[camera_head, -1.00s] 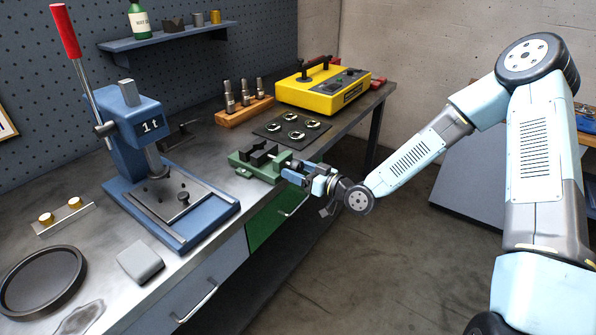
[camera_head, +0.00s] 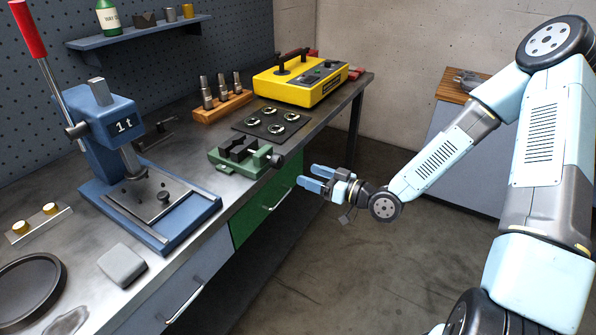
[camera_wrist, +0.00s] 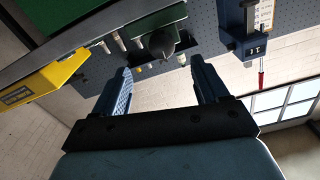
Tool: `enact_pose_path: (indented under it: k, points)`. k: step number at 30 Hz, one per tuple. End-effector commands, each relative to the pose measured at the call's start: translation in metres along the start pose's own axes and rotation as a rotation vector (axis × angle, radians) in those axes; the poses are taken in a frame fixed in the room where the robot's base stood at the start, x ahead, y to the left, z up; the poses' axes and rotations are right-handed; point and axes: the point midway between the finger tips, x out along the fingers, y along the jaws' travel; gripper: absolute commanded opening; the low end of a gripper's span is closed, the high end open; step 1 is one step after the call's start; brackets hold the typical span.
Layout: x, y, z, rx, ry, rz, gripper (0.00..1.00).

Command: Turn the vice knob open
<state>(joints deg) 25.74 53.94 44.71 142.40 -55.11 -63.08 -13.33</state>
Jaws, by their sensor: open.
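The green vice (camera_head: 232,163) with dark jaws sits at the front edge of the workbench. Its dark round knob (camera_head: 277,160) points out over the edge towards me. My gripper (camera_head: 313,178) is open and empty, to the right of the knob and apart from it, over the floor in front of the bench. In the wrist view the knob (camera_wrist: 162,43) shows beyond and between the two open blue fingers (camera_wrist: 162,78), with the green vice body (camera_wrist: 150,20) behind it. I cannot tell how far the knob is turned.
A blue press (camera_head: 108,125) stands left of the vice. A dark mat (camera_head: 245,122) with several rings lies behind it, near a yellow box (camera_head: 290,88) and a wooden block (camera_head: 222,107) with several cylinders. The floor (camera_head: 300,285) before the bench is clear.

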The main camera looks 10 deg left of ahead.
Motion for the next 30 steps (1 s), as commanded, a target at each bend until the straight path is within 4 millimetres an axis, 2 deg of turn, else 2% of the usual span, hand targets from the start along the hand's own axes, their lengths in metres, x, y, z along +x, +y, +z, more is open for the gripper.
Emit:
enact_pose_path:
  k: [3,7,23,30]
  points:
    - [-0.014,0.001,0.0,0.0,-0.001,0.002,0.74]
    - [-0.022,0.0,0.0,-0.001,-0.001,0.0,0.74]
    - [-0.024,0.001,0.001,-0.002,-0.005,0.0,0.74]
    - [-0.029,0.013,0.01,-0.056,-0.155,0.036,0.74]
